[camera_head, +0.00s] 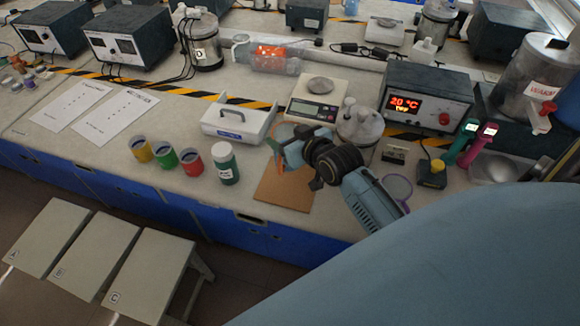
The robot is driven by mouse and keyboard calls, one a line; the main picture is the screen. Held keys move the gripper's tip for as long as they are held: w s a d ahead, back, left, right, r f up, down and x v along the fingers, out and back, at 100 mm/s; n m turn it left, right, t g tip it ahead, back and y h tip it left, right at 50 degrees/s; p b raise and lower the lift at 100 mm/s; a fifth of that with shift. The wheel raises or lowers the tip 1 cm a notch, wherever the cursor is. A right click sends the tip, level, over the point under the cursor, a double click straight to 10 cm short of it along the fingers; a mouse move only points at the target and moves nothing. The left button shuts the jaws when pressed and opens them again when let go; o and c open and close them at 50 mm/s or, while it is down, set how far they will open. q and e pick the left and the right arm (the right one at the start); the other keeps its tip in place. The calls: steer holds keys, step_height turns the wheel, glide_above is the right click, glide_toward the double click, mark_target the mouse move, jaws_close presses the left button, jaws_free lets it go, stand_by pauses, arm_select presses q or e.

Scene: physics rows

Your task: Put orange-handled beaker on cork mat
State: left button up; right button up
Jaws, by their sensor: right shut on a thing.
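The cork mat (284,194) lies flat near the front edge of the bench, a brown sheet partly covered by my right gripper and wrist. My right gripper (277,153) is over the mat's back part, shut on the orange-handled beaker (290,129). Only some of the beaker's rim and an orange strip by the fingers show; the rest is hidden behind the gripper. I cannot tell whether the beaker's base touches the mat. My left gripper is not in view.
A white tray (238,119) and a scale (318,96) are behind. A purple-rimmed vessel (398,188) stands right of my wrist. Bare bench lies beyond the cups.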

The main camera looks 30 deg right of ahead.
step_height(320, 180, down, 10)
steer(key=shift+r+b, duration=0.25)
steer(key=shift+b, duration=0.55)
steer(key=shift+f, duration=0.1)
steer(key=o, duration=1.6)
steer(key=shift+s, duration=0.15)
steer(key=p+v, duration=0.1)
steer(key=v, duration=1.1)
